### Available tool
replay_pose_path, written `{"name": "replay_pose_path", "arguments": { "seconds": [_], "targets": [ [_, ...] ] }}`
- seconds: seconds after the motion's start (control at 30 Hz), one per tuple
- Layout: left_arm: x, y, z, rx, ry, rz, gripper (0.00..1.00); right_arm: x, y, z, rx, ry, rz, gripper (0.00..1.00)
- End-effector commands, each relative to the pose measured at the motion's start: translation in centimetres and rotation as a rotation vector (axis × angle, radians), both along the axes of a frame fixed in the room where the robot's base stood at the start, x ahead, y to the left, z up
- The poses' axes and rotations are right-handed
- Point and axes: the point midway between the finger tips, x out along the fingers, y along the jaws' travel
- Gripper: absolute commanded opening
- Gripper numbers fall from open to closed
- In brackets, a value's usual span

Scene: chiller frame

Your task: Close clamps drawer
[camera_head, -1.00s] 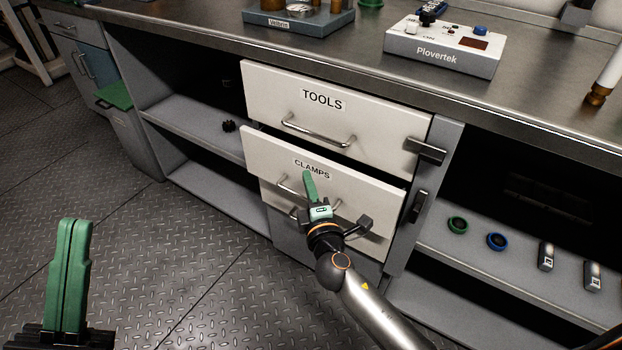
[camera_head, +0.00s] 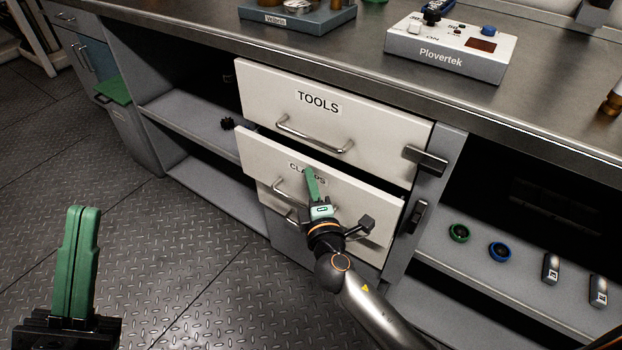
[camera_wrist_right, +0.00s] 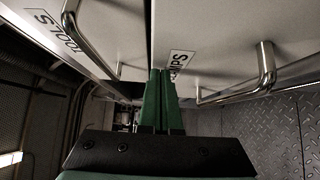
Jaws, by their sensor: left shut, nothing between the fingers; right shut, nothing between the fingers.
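The clamps drawer (camera_head: 260,160) is the white front below the tools drawer, and it stands out a little, with a dark gap above it. Its metal handle (camera_head: 284,190) is partly hidden behind my right gripper. My right gripper (camera_head: 311,172) has shut green fingers in front of the label and covers part of it. In the right wrist view the shut fingertips (camera_wrist_right: 160,75) are at the clamps label (camera_wrist_right: 181,63); I cannot tell if they touch the front. My left gripper (camera_head: 86,212) is shut and empty over the floor at lower left, away from the drawers.
The tools drawer (camera_head: 385,120) above also stands out somewhat. The bench top (camera_head: 340,40) carries a Plovertek box (camera_head: 445,52). The floor (camera_head: 180,260) in front is clear.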

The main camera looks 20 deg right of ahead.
Motion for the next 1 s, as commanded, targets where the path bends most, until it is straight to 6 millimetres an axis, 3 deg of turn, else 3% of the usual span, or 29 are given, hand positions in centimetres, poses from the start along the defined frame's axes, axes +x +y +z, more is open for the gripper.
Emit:
{"name": "replay_pose_path", "arguments": {
  "seconds": [0.17,0.43,1.0],
  "targets": [
    [0.0,0.0,0.0,0.0,0.0,0.0,0.0,0.4,-0.4,0.0,-0.002,-0.001,-0.001,0.0],
    [0.0,0.0,0.1,0.002,0.001,0.0,0.0,2.8,-3.6,0.0,-0.003,-0.001,-0.002,0.0],
    [0.0,0.0,0.0,0.002,0.001,0.0,0.0,3.2,-4.2,0.2,-0.003,-0.004,-0.009,0.0]
  ]
}}
